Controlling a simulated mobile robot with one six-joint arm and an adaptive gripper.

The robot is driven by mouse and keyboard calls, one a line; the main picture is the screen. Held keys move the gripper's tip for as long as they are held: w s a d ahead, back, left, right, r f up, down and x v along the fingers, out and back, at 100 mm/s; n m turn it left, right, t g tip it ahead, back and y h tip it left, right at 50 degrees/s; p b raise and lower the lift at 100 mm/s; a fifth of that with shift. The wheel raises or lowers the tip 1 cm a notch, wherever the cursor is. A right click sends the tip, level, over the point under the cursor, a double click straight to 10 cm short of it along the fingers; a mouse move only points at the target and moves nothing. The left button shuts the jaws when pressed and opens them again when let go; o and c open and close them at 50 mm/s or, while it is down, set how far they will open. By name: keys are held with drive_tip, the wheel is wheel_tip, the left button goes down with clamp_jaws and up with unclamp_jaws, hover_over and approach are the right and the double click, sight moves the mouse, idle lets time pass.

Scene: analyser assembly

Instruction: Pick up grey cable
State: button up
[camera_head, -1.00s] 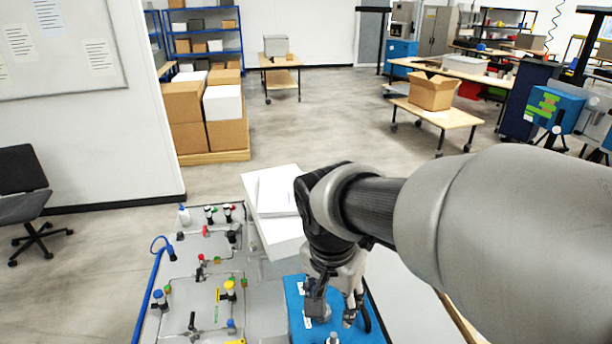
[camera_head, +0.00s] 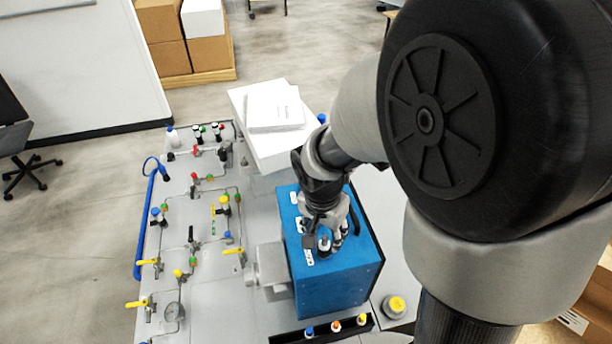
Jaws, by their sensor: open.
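My gripper (camera_head: 327,236) is over the top of the blue analyser box (camera_head: 334,285), pointing down. It is open, with its fingers close to a small grey upright fitting (camera_head: 324,246) on the box top. I cannot tell whether they touch. I cannot make out a grey cable for sure; the fitting may be its end, and my gripper and arm hide part of the box top.
A panel (camera_head: 215,290) with valves, pipes and a gauge (camera_head: 174,312) lies left of the box. A black strip (camera_head: 290,338) with coloured caps and a yellow-capped container (camera_head: 395,306) are in front. A white stand with papers (camera_head: 275,108) is behind.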

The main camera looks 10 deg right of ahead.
sight(325, 237)
drive_tip(key=f, duration=0.3)
drive_tip(key=shift+w+d+f, duration=0.2)
drive_tip(key=shift+w+f, duration=0.15)
drive_tip(key=shift+w, duration=0.05)
drive_tip(key=shift+c, duration=0.6)
drive_tip(key=shift+s, duration=0.1)
clamp_jaws()
